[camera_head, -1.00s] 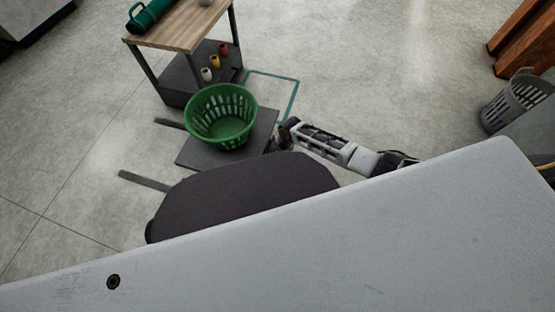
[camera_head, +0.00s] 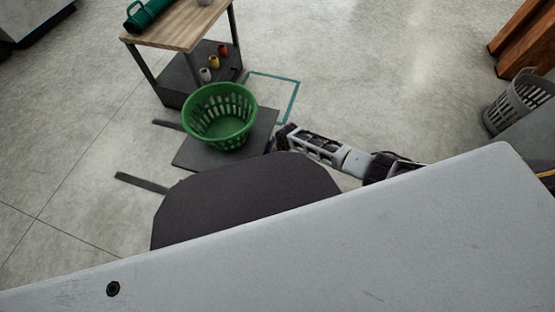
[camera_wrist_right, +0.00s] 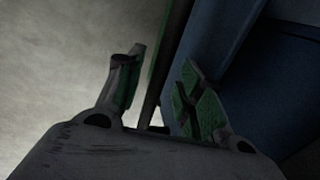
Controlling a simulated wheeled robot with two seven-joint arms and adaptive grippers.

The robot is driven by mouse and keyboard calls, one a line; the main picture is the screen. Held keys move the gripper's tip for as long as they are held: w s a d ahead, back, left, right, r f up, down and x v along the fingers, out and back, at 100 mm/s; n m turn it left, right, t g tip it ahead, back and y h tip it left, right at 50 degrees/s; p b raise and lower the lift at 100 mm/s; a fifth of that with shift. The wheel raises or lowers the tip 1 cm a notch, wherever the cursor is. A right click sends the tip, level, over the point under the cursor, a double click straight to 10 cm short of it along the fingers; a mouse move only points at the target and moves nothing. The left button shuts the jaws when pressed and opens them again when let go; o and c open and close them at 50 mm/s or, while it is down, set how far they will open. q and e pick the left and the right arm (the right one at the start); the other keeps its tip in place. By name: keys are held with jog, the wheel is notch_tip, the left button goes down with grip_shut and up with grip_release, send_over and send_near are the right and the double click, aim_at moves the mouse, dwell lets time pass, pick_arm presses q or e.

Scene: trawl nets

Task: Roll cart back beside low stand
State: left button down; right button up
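A wood-topped table (camera_head: 185,24) with dark legs and a lower shelf stands at the upper left in the head view. In front of it is a low dark grey platform (camera_head: 200,158), with a green basket (camera_head: 218,135) on top. I cannot tell which of these is the cart and which is the low stand. My right gripper (camera_head: 284,135) is by the platform's right side, small and partly hidden. In the right wrist view my right gripper (camera_wrist_right: 160,85) has its green-padded fingers apart. A dark upright edge (camera_wrist_right: 165,60) shows between and beyond them. My left gripper is out of view.
A teal outline (camera_head: 296,95) marks the floor right of the table. Dark strips (camera_head: 140,182) lie left of the platform. A grey basket (camera_head: 515,102) stands at the right. Spools (camera_head: 214,62) are on the table's lower shelf. The floor at upper middle is clear.

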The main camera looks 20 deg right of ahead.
grip_shut()
dwell(0.4)
